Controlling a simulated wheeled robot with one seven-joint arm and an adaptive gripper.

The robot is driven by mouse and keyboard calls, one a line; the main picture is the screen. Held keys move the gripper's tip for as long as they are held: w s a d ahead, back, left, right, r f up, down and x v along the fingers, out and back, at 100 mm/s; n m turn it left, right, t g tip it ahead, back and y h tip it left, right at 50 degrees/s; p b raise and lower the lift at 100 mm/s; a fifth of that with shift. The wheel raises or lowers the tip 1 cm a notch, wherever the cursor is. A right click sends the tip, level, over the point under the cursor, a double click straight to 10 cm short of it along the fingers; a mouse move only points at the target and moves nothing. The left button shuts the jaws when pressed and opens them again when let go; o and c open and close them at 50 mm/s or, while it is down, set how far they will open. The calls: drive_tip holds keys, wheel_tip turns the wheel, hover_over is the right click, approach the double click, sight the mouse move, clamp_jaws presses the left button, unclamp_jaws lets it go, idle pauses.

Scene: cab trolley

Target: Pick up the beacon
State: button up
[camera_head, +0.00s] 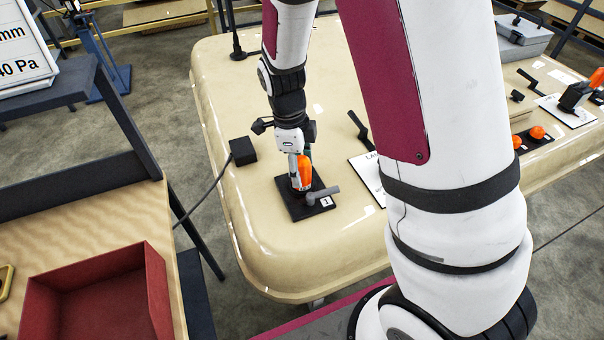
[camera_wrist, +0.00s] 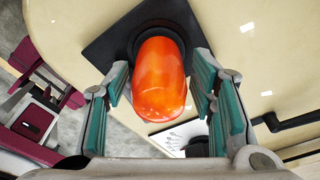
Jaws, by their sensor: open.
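The beacon (camera_wrist: 160,78) is an orange dome on a black round base. It stands on a dark square plate (camera_wrist: 118,42) on the cream trolley top. In the head view the beacon (camera_head: 305,172) is partly hidden by my gripper (camera_head: 299,172), which points down at it. In the wrist view my gripper (camera_wrist: 160,85) is open, with one teal-padded finger on each side of the orange dome. A gap shows between the left pads and the dome; on the right the pads are close to it, and I cannot tell whether they touch.
A grey lever (camera_head: 322,195) sits on the plate's front right corner, beside a label "1". A black box (camera_head: 242,151) with a cable is to the left. A black lever (camera_head: 359,128) and white card (camera_head: 367,175) are to the right. A red bin (camera_head: 97,300) stands front left.

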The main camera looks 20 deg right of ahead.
sight(302, 176)
drive_tip(key=shift+s+d+f, duration=0.1)
drive_tip(key=shift+f, duration=0.7)
drive_tip(key=shift+s+d+f, duration=0.1)
drive_tip(key=shift+f, duration=0.65)
drive_tip(key=c, duration=1.1)
drive_tip(key=shift+o, duration=0.2)
drive_tip(key=shift+w+r, duration=0.1)
drive_tip(key=shift+r, duration=0.1)
